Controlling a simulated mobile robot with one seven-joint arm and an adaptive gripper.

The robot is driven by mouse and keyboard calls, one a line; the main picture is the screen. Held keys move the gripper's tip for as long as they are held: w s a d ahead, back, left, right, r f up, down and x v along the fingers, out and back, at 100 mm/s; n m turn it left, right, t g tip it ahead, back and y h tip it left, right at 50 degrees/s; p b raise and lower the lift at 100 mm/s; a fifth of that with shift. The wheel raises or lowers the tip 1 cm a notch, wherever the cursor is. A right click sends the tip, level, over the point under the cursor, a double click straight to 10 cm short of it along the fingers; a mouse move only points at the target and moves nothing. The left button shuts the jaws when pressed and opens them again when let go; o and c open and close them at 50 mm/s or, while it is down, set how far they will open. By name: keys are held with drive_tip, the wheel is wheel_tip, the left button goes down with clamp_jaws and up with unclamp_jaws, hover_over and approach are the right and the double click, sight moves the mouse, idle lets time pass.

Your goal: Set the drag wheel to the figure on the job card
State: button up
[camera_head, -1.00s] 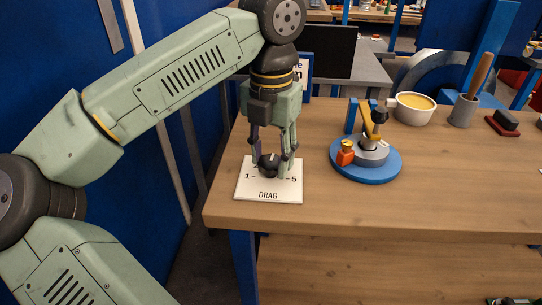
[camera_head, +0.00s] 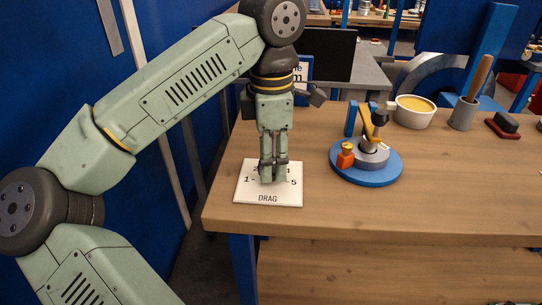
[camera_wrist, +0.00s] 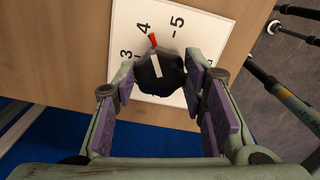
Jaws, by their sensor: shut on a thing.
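The drag wheel (camera_wrist: 160,72) is a black knob with a white stripe, on a white dial plate (camera_head: 246,189) lettered DRAG. In the wrist view its red pointer tip (camera_wrist: 153,40) lies beside the figure 4, with 3 and 5 to either side. My gripper (camera_wrist: 163,80) points down over the plate, its purple-padded fingers shut on the wheel from both sides. In the head view my gripper (camera_head: 273,176) hides the wheel and part of the scale. No readable job card shows; a blue-edged sign (camera_head: 303,72) behind my arm is mostly covered.
On the wooden bench (camera_head: 330,215), right of the plate, stands a blue round base (camera_head: 366,170) with a small fixture. Farther right are a white bowl (camera_head: 413,112), a grey pot with a wooden-handled tool (camera_head: 463,112) and a dark block (camera_head: 506,124). The front of the bench is clear.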

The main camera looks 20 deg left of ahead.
drive_tip(key=m, duration=0.5)
drive_tip(key=shift+m+p, duration=0.3)
drive_tip(key=shift+p, duration=0.05)
idle(0.3)
drive_tip(key=o, duration=1.2)
drive_tip(key=shift+c, duration=0.2)
wheel_tip(320, 180, up, 8)
drive_tip(key=shift+f, duration=0.25)
drive_tip(key=shift+s, duration=0.1)
